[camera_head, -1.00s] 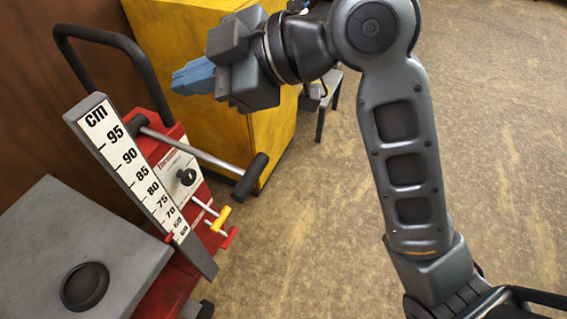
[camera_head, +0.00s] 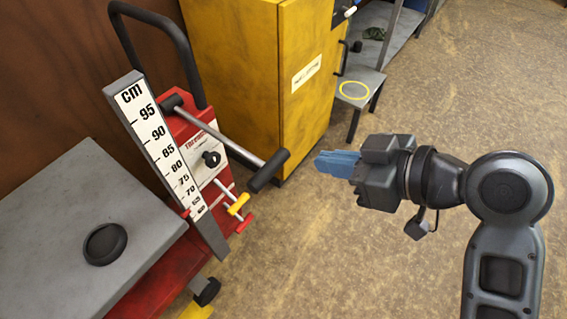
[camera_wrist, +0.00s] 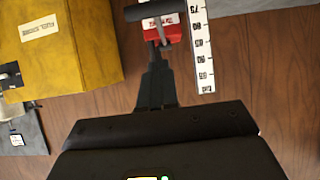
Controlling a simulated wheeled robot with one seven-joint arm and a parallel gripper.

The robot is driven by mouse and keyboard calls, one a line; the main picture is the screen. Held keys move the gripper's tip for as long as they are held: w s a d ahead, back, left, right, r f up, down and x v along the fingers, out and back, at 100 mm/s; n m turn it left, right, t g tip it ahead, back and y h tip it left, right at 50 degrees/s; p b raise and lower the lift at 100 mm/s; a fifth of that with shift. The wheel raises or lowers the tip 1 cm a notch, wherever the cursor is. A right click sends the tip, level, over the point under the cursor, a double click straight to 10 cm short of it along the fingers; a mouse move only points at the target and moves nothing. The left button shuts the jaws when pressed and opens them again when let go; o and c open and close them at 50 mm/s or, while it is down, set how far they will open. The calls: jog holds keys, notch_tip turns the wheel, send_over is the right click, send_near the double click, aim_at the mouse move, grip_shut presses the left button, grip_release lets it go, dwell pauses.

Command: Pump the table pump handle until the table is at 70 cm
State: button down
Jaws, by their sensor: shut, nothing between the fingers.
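The lift table has a grey top (camera_head: 60,225) and a red frame with a black push bar. An upright cm scale (camera_head: 165,150) stands at its end. A small red pointer (camera_head: 185,213) sits near the scale's low end, below 70; its exact reading is too small to tell. A long metal lever with a black grip (camera_head: 268,170), which looks like the pump handle, slants out toward the right. My gripper (camera_head: 320,162) is shut and empty, right of that grip and apart from it. In the wrist view, its fingers (camera_wrist: 157,85) point toward the grip (camera_wrist: 155,12) and scale (camera_wrist: 203,45).
A short yellow-handled lever (camera_head: 240,203) and a red lever (camera_head: 245,222) sit below the long lever. A yellow cabinet (camera_head: 260,75) stands behind. A grey bench with a yellow ring (camera_head: 354,90) is at the back. The floor around my arm is clear.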

send_near(261, 164)
jog(key=w+a+r, duration=0.2)
jog(key=f, duration=0.3)
jog(key=shift+w+a+f, duration=0.1)
jog(key=shift+a+f, duration=0.05)
jog(key=shift+a, duration=0.25)
jog(key=shift+a+f, duration=0.1)
jog(key=shift+f, duration=0.25)
